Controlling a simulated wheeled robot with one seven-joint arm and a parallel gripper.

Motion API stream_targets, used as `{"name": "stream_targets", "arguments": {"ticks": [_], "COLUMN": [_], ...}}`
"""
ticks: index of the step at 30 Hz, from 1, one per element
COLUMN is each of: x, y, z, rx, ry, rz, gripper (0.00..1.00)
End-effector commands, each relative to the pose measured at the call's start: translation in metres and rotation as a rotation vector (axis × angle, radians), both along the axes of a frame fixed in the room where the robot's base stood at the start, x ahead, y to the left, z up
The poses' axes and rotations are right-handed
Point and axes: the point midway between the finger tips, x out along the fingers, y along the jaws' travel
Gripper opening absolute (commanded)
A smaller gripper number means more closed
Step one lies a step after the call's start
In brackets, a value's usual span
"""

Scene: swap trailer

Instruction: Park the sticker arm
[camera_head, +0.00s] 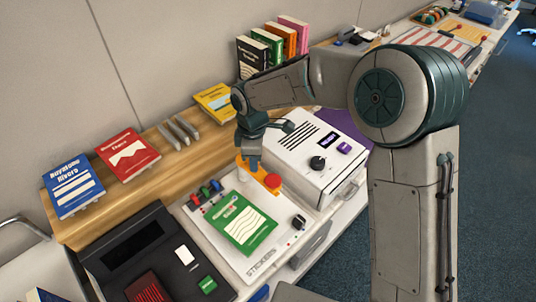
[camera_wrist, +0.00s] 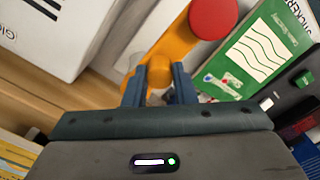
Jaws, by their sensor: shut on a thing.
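The sticker arm (camera_wrist: 176,55) is an orange bar with a round red knob (camera_head: 272,181) at one end. In the head view the orange bar (camera_head: 243,166) lies over the upper right of the white sticker station (camera_head: 263,251). My gripper (camera_wrist: 160,88) is shut on the orange bar at the end away from the red knob, which also shows in the wrist view (camera_wrist: 213,17). In the head view my gripper (camera_head: 252,166) points down at the bar and hides part of it. A green book (camera_head: 240,224) lies on the station, beside the arm.
A white machine (camera_head: 312,152) with a dark knob stands right of the station. A black device (camera_head: 140,254) is to the left. Blue (camera_head: 72,187) and red (camera_head: 127,154) books lie on the wooden shelf behind, with several upright books farther back.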

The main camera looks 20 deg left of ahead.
Motion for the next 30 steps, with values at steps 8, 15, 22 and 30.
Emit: {"name": "stream_targets", "arguments": {"ticks": [8,15,22,30], "x": [-0.0056,-0.0050,-0.0044,-0.0045], "y": [0.0085,0.0081,0.0073,0.0071], "z": [0.0012,0.0014,0.0011,0.0032], "rx": [0.003,0.004,0.003,0.003], "ry": [-0.002,-0.003,-0.002,-0.002], "rz": [0.054,0.054,0.051,0.050], "gripper": [0.00,0.00,0.45,0.45]}}
